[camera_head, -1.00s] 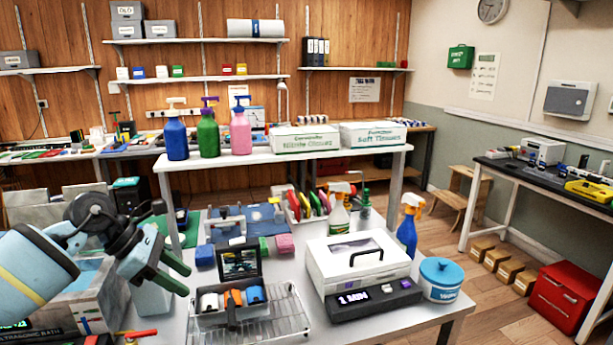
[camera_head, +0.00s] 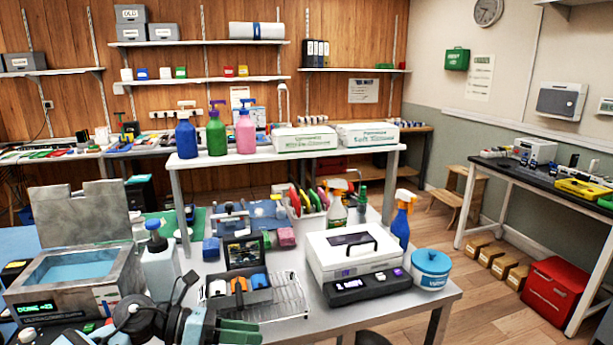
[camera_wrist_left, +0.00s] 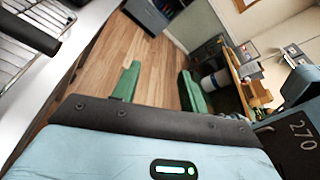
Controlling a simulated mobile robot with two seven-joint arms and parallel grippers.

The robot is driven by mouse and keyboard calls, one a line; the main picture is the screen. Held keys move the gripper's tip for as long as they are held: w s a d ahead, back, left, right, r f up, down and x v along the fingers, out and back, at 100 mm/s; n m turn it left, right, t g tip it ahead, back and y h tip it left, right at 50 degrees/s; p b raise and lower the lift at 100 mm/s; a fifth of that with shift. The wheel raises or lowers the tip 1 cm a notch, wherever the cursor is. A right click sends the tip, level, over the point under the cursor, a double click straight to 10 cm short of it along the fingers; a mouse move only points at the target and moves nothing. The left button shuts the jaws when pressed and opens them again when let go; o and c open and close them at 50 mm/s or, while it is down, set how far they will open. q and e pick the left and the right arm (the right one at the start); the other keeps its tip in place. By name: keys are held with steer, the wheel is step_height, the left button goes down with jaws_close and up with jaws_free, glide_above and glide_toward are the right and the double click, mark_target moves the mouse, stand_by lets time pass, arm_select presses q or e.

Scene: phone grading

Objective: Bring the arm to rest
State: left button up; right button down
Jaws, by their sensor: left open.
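My left gripper (camera_head: 238,332) is at the bottom edge of the head view, low in front of the table's near edge. In the left wrist view its two green fingers (camera_wrist_left: 160,88) stand wide apart with nothing between them. Wooden floor shows past them. The gripper touches no object that I can see. My right gripper does not show in either view.
The white table (camera_head: 432,305) carries a wire rack (camera_head: 290,300), a white lidded device (camera_head: 355,258) and a blue-lidded tub (camera_head: 431,270). An ultrasonic bath (camera_head: 75,285) and a white bottle (camera_head: 160,265) stand at left. A red box (camera_head: 560,295) lies on the floor at right.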

arm_select(q)
steer(key=s+d+f+n+t+h+p, duration=0.1)
steer(key=s+d+f+n+t+h, duration=0.2)
steer(key=s+n+t, duration=0.5)
steer(key=s+a+f+m+y+p, duration=0.1)
steer(key=s+a+f+m+y, duration=0.3)
steer(key=s+f+m, duration=0.3)
steer(key=s+a+f+m+y+p, duration=0.1)
steer(key=s+a+f+m+y, duration=0.3)
steer(key=s+m, duration=0.8)
steer(key=s+a+f+m+g+y+p, duration=0.1)
steer(key=s+a+f+m+y, duration=0.3)
steer(key=m, duration=1.3)
steer(key=s+f+y, duration=0.3)
steer(key=s+f, duration=0.3)
steer(key=f, duration=0.1)
steer(key=shift+s+f+y, duration=0.15)
steer(key=shift+f+y, duration=0.05)
steer(key=shift+y, duration=0.2)
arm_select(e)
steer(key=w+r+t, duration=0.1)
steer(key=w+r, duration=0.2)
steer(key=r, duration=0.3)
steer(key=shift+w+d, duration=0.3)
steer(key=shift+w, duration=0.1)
